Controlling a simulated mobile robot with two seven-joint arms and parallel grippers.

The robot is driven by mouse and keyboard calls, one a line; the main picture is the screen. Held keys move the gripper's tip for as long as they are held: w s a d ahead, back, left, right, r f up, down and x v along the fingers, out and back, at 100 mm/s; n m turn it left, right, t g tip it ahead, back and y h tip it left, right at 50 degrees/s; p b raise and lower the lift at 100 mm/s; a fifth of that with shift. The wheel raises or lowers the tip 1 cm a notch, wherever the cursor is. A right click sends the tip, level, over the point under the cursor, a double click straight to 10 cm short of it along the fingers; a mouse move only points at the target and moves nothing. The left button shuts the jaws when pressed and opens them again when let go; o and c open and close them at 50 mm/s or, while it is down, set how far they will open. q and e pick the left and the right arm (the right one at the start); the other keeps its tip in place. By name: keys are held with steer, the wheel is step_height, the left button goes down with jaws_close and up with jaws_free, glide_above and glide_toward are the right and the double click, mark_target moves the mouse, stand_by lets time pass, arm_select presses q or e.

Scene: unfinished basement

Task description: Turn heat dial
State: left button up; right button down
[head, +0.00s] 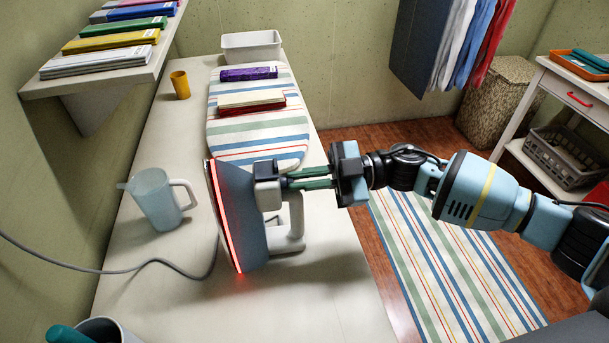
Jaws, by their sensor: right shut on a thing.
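An iron (237,218) stands on end on the white worktop in the head view, its flat plate facing left with a glowing red rim. Its pale handle (295,222) is on the right side. My right gripper (270,184) reaches in from the right, its fingers at the upper part of the iron's body. It is shut on the heat dial there; the fingertips mostly hide the dial, so its setting cannot be read. My left gripper is not in view.
A jug (156,199) stands left of the iron, and a grey cord (120,270) crosses the worktop (330,300). A striped board (258,133) holding folded cloths lies behind. A yellow cup (181,85) and white bin (251,46) stand further back.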

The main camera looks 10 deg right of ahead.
steer(key=shift+n, duration=0.6)
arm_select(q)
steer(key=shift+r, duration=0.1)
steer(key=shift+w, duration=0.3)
arm_select(e)
steer(key=c, duration=1.5)
jaws_free()
steer(key=shift+c, duration=0.2)
